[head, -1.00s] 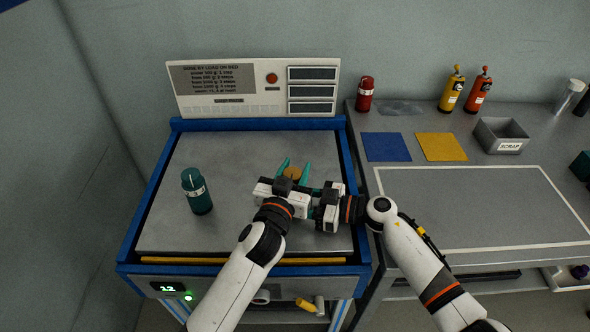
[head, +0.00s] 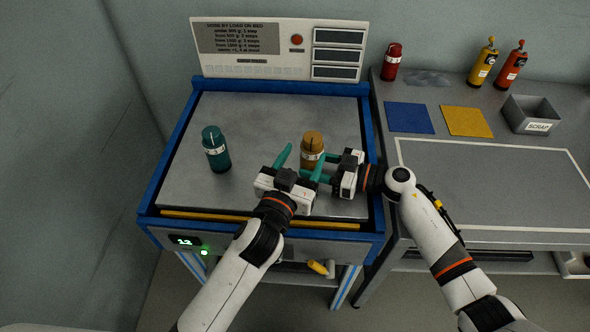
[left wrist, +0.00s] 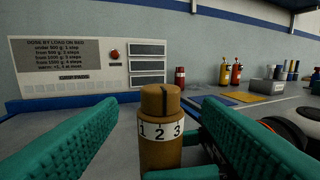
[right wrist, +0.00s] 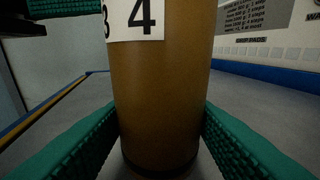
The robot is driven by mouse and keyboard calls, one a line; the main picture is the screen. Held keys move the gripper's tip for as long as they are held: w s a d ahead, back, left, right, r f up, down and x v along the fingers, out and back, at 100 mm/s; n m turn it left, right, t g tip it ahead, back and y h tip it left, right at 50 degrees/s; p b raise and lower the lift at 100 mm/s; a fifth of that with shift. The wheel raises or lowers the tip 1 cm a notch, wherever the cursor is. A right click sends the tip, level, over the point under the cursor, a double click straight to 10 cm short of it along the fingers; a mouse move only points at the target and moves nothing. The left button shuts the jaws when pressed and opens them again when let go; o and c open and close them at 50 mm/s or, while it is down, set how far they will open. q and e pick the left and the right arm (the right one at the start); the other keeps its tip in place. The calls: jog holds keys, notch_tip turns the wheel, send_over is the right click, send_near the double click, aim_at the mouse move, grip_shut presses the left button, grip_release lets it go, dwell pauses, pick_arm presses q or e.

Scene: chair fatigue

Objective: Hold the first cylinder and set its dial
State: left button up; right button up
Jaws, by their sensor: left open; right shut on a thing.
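An amber-brown cylinder (head: 312,148) stands upright on the grey bed at the right. In the left wrist view the same cylinder (left wrist: 160,150) has a brown cap (left wrist: 160,99) with a dark mark above a white band reading 1 2 3. My right gripper (right wrist: 160,140) is shut on the cylinder's lower body from the right. My left gripper (head: 299,161) is open, with its green fingers just in front of the cylinder; in the left wrist view the cylinder stands between them, apart from both. A teal cylinder (head: 216,150) stands upright at the bed's left.
A panel (head: 280,48) with a dosing text and a red button (head: 297,39) stands behind the bed. The side table holds a red cylinder (head: 391,62), blue (head: 409,117) and yellow (head: 466,121) mats, two bottles (head: 483,63) and a scrap bin (head: 530,115). The bed's middle is clear.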

aim_at(319, 133)
pick_arm(q)
jog(key=v, duration=0.4)
jog(key=w+d+m+g+h, duration=0.1)
jog(key=w+h, duration=0.1)
jog(key=w, duration=0.1)
jog(key=w+d+m+g+h, duration=0.1)
jog(key=w+d+m+h, duration=0.1)
jog(key=w, duration=0.2)
jog(key=w+d+m+g+h, duration=0.1)
jog(key=w+h, duration=0.1)
jog(key=w, duration=0.2)
jog(key=shift+d+r+m+g, duration=0.2)
jog(key=shift+r+m+g, duration=0.1)
dwell(0.6)
jog(key=shift+c, duration=0.6)
